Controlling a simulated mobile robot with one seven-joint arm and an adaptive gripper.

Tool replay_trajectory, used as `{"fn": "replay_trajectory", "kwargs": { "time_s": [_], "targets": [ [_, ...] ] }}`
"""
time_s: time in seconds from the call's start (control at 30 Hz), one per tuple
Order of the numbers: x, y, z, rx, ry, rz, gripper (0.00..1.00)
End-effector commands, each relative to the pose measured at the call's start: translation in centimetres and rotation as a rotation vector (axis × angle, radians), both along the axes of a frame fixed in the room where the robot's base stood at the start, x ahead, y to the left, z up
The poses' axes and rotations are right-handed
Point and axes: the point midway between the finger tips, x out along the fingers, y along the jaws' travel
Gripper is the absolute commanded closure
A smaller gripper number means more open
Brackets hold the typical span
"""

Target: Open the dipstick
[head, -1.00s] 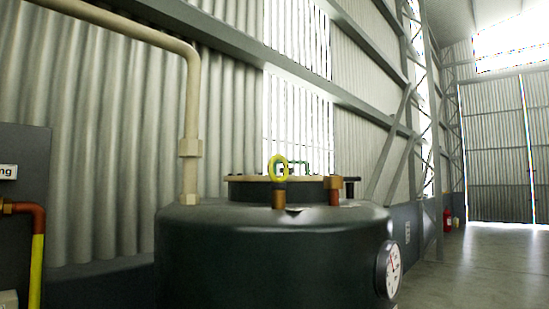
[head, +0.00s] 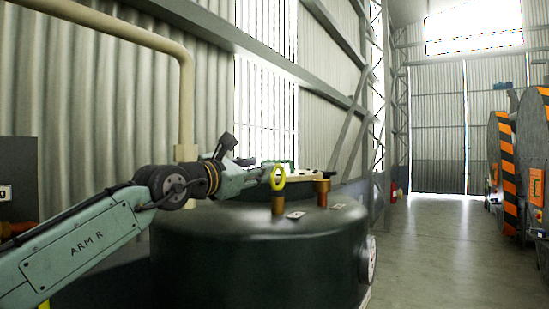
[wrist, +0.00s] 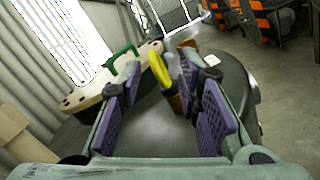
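The dipstick is a yellow ring handle (head: 278,177) on a short copper-brown tube (head: 278,204) on top of the dark green tank (head: 250,250). My gripper (head: 264,176) reaches in from the left at about the ring's height, its tip close to the ring. In the wrist view my gripper (wrist: 164,80) is open, with purple pads on both fingers. The tube is partly hidden by the right finger.
A second copper fitting (head: 321,191) stands right of the dipstick. A beige pipe (head: 186,100) rises at the left. A gauge (head: 368,258) sits on the tank's side. Open floor (head: 430,240) lies right, before striped machines.

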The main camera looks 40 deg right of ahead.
Motion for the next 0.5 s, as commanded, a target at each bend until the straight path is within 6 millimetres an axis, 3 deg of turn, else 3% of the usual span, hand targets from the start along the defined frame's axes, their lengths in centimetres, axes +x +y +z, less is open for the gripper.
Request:
{"fn": "replay_trajectory", "kwargs": {
  "time_s": [0.1, 0.2, 0.37, 0.5],
  "targets": [
    [1.5, -0.7, -0.1, -0.013, 0.201, 0.022, 0.69],
    [2.1, -1.1, -0.3, -0.025, 0.282, 0.031, 0.69],
    [2.8, -2.7, -0.2, -0.030, 0.305, 0.030, 0.69],
    [3.8, -5.2, 0.0, -0.029, 0.305, 0.028, 0.69]
  ]
}}
